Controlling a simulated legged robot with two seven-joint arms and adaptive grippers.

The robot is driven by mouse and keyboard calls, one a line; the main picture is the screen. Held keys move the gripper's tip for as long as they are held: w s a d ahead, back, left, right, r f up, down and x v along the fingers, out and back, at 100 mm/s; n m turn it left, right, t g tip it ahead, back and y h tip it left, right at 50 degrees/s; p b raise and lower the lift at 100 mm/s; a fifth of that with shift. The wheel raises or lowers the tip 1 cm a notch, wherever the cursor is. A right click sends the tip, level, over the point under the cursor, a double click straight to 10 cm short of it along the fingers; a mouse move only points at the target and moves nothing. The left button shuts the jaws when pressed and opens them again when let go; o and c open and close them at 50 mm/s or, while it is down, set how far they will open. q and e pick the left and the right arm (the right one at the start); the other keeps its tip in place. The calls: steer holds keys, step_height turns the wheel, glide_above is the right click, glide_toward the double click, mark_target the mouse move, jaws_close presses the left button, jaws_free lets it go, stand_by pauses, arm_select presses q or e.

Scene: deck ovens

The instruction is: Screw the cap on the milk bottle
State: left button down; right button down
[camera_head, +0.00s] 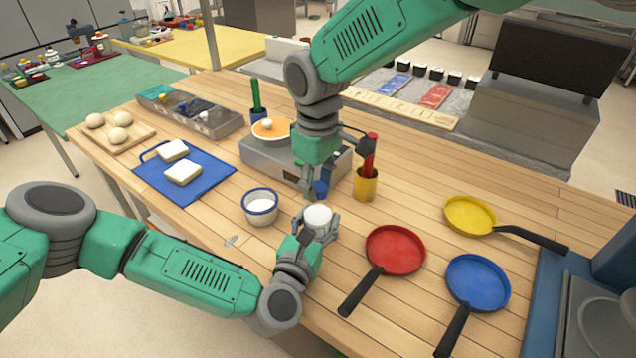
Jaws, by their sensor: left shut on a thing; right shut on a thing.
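The milk bottle (318,216) shows as a rounded white shape near the front edge of the wooden table. My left gripper (319,229) is shut around it from the front left. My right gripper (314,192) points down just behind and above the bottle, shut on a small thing. A small blue part (322,187) shows at its fingers and looks like the cap, but the fingers hide most of it. From this angle I cannot tell whether the cap touches the bottle's top.
A white bowl with a blue rim (261,207) stands close left of the bottle. A yellow cup (366,184) with a red-handled tool stands right. Red (395,250), blue (478,282) and yellow (470,215) pans lie further right. A blue tray (207,186) with bread lies left.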

arm_select(q)
steer(key=shift+s+d, duration=0.15)
steer(key=shift+d, duration=0.05)
arm_select(e)
steer(key=m, duration=0.2)
steer(key=shift+w+a+r+m, duration=0.1)
steer(key=shift+a+m, duration=0.05)
steer(key=shift+m, duration=0.15)
steer(key=c, duration=1.4)
jaws_free()
steer(key=shift+o, duration=1.1)
arm_select(q)
steer(key=shift+a, duration=0.1)
arm_select(e)
steer(key=shift+r, duration=2.2)
steer(key=shift+c, duration=0.5)
